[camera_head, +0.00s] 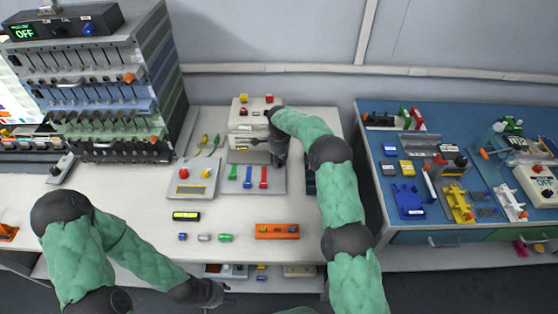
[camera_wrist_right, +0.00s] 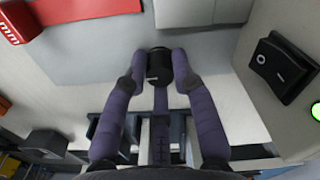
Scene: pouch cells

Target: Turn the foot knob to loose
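The foot knob (camera_wrist_right: 160,64) is a small black knob in the right wrist view, against a pale grey surface. My right gripper (camera_wrist_right: 160,60) has one purple finger on each side of it. Both fingertips appear to touch the knob's sides. In the head view my right gripper (camera_head: 279,158) points down at the front of the white machine (camera_head: 245,122); the knob cannot be made out there. My left gripper (camera_head: 214,293) is low at the table's front edge, away from the machine. Its fingers are too small and dark to read. I cannot read the knob's setting.
A grey plate (camera_head: 237,184) with green, blue and red parts lies in front of the machine. An orange block (camera_head: 277,231) lies nearer the front. A black switch (camera_wrist_right: 282,68) is right of the knob in the wrist view. A blue table (camera_head: 460,215) stands at right.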

